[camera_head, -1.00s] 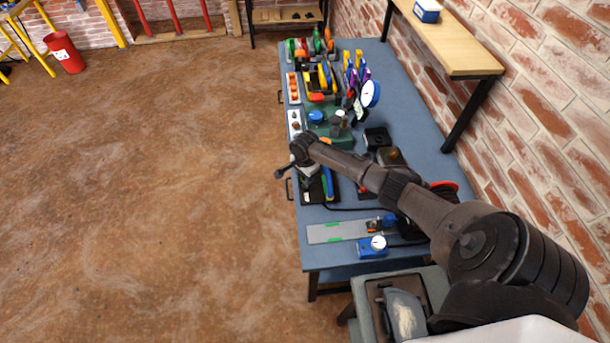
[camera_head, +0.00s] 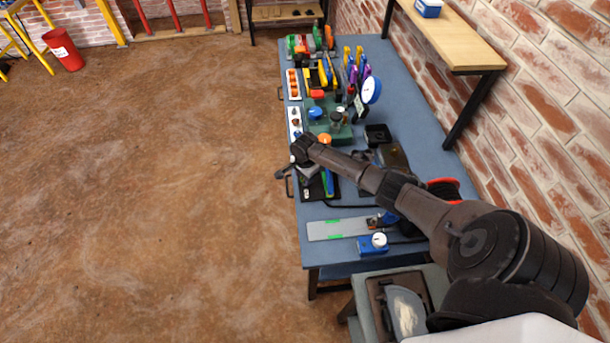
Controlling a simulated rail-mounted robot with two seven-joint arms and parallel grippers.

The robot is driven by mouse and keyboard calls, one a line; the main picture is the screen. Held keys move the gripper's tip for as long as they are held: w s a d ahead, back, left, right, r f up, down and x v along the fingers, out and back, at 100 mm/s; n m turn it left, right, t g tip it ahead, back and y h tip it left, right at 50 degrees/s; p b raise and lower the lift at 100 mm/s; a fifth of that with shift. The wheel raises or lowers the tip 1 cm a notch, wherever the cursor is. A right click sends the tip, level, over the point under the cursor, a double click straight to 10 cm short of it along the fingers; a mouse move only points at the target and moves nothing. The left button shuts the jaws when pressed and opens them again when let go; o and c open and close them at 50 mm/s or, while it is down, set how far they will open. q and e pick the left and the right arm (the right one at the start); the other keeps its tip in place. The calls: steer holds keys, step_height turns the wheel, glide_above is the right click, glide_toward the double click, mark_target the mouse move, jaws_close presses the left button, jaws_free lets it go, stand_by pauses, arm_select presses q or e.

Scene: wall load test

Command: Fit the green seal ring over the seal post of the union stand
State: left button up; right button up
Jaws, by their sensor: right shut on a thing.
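My right gripper (camera_head: 284,173) is at the left edge of the bench, at the end of my arm coming in from the right. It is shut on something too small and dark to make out. I cannot pick out the green seal ring. A green block (camera_head: 345,131) with a blue round cap (camera_head: 316,113), a grey post (camera_head: 336,119) and an orange cap (camera_head: 325,139) stands on the bench beyond the gripper. It may be the union stand; I cannot tell which part is the seal post. My left gripper is out of view.
The blue bench (camera_head: 412,110) runs away along the brick wall. A white-faced dial (camera_head: 371,90) and several coloured tools stand at its far part. Nearer are a grey plate (camera_head: 338,229) and a blue gauge (camera_head: 371,246). A wooden shelf (camera_head: 465,45) overhangs right. The floor to the left is clear.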

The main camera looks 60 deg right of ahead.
steer(key=o, duration=1.3)
